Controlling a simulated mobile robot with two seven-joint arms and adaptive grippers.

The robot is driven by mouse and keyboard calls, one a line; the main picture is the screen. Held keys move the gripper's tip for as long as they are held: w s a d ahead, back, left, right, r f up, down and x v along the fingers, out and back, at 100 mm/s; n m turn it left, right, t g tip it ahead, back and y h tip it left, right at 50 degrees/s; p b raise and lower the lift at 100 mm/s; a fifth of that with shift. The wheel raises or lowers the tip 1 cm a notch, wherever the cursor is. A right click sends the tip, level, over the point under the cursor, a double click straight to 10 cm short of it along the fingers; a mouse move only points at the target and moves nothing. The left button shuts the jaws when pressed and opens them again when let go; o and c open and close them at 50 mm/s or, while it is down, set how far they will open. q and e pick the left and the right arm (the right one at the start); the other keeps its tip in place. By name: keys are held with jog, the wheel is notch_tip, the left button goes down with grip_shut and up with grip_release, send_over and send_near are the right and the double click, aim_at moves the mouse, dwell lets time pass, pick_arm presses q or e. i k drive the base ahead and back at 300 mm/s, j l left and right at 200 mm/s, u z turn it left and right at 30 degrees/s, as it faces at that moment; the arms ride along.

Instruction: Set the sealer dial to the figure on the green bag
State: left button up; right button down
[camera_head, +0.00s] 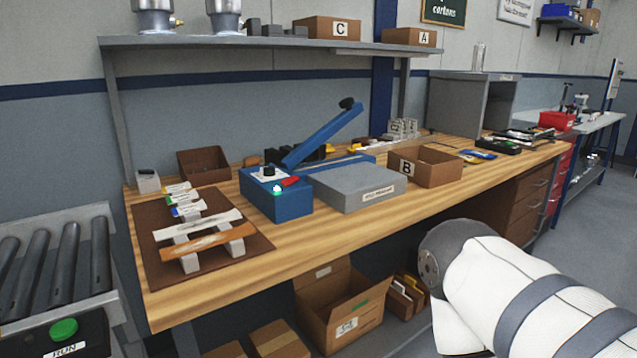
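The blue sealer (262,200) stands on the wooden bench with its long blue lever arm (325,137) raised. Its black dial (268,171) sits on a white plate on top; the dial's figures and setting are too small to read. A red handle and a lit green lamp show beside it. Several small packets lie on the brown mat to the left. One packet (189,209) has a greenish mark; I cannot be sure it is the green bag, and no figure is readable. Neither gripper shows; only part of my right arm is at the lower right.
A grey block (358,188) is right of the sealer, with cardboard box B (425,168) beyond. A brown bin (203,163) stands behind the mat (255,247). A shelf (200,41) overhangs the bench. A roller conveyor (55,262) is at left.

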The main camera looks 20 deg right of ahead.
aim_at(267, 170)
jog(key=i+l, duration=0.25)
jog(key=l, duration=0.3)
jog(key=i+l+z, duration=0.1)
jog(key=i+l, duration=0.15)
jog(key=l, duration=0.25)
jog(key=i+l, duration=0.25)
jog(key=l, duration=0.25)
jog(key=i+l+z, duration=0.1)
jog(key=i+l, duration=0.15)
jog(key=l, duration=0.25)
jog(key=i+l, duration=0.25)
jog(key=l, duration=0.25)
jog(key=i+l+z, duration=0.1)
jog(key=i+l, duration=0.2)
jog(key=l, duration=0.2)
jog(key=i+l, duration=0.3)
jog(key=l, duration=0.15)
jog(key=u, duration=1.75)
